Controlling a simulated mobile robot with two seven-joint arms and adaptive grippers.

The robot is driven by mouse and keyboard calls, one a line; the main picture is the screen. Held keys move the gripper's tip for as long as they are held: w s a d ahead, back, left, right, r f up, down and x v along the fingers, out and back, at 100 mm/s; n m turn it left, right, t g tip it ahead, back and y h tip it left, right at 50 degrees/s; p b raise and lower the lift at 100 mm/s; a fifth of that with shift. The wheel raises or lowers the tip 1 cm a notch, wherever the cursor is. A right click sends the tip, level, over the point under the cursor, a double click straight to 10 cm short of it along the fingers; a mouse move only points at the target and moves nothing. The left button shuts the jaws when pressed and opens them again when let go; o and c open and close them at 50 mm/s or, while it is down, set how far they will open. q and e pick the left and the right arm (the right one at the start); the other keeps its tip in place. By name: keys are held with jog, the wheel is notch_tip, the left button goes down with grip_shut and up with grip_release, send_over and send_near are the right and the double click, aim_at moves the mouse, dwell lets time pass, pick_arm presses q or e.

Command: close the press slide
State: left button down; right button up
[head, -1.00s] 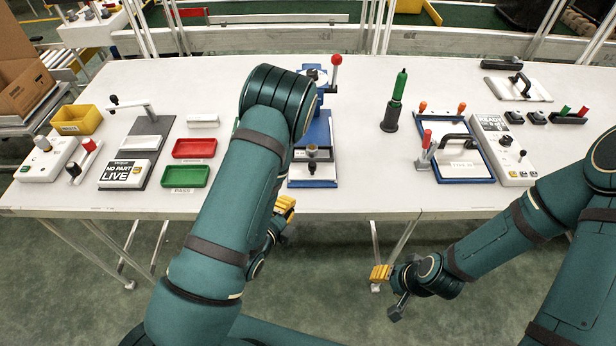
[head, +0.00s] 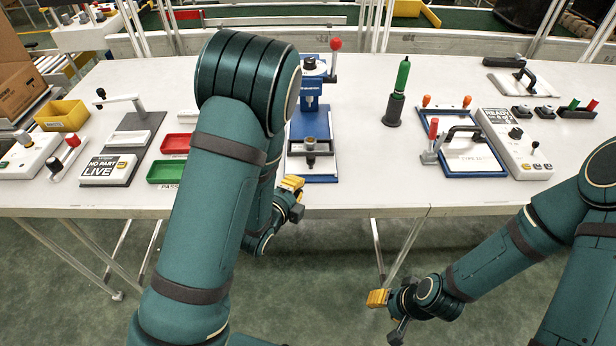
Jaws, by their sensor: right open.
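The blue press (head: 313,95) stands at the middle of the table, with a red-knobbed lever (head: 335,46) upright at its right. Its slide, a dark carriage with a small round grey-brown part (head: 310,143) on top, sits at the front of the blue base, out in front of the press head. My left gripper (head: 293,198) is just off the table's front edge, below and slightly left of the slide, apart from it; its finger gap is not clear. My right gripper (head: 386,314) is open and empty, low in front of the table, well away from the press.
Left of the press are a green tray (head: 176,172), a red tray (head: 176,143) and a yellow bin (head: 63,116). Right are a green-topped bottle-like tool (head: 398,92), a blue-framed clamp fixture (head: 476,160) and a control box (head: 515,145). The table between press and tool is clear.

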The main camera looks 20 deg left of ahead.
aim_at(312, 166)
pick_arm(q)
jog(key=x, duration=0.5)
jog(key=r+x, duration=0.1)
jog(key=x, duration=0.1)
jog(key=shift+w, duration=0.35)
